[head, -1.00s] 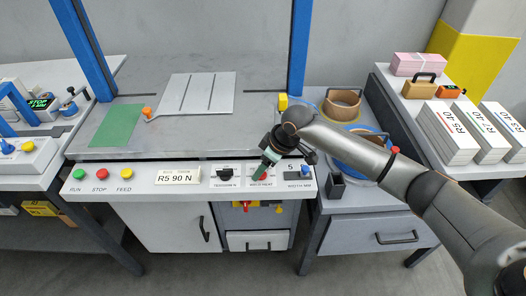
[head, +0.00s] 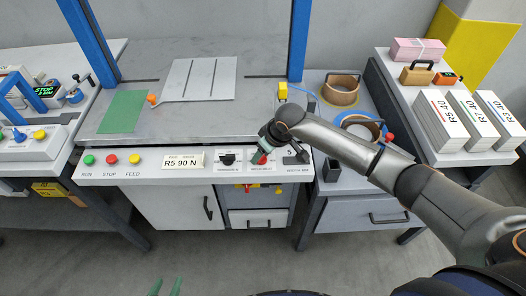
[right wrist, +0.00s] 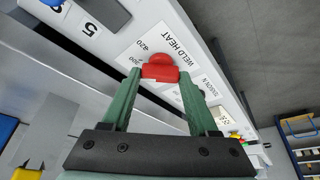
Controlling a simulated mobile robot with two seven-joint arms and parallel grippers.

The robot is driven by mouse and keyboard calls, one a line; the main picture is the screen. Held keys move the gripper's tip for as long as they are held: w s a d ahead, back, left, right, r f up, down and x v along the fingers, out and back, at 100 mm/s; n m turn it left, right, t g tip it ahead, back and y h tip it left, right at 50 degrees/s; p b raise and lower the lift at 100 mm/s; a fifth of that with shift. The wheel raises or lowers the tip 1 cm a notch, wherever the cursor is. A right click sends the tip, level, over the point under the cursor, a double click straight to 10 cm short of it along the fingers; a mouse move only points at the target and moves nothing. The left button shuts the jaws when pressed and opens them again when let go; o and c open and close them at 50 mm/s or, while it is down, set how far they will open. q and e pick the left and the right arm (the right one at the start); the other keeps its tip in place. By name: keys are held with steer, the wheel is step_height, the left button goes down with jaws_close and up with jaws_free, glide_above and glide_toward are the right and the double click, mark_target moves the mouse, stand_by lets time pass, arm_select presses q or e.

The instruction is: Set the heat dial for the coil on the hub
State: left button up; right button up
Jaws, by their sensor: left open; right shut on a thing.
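My right gripper (right wrist: 158,76) is shut on this dial, one green finger on each side. The dial's exact pointer setting is hard to read. A coil (head: 340,90) with a brown core and yellow rim lies on the right bench; a blue-rimmed one (head: 359,128) is in front, partly behind my arm. I cannot tell which is on the hub. My left gripper (head: 166,287) is open at the bottom edge, empty.
Paper stacks (head: 440,118) stand further right.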

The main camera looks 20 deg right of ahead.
steer(key=o, duration=1.4)
steer(key=shift+r, duration=0.1)
steer(key=v, duration=1.2)
steer(key=shift+s+r+p, duration=0.15)
steer(key=shift+p, duration=0.2)
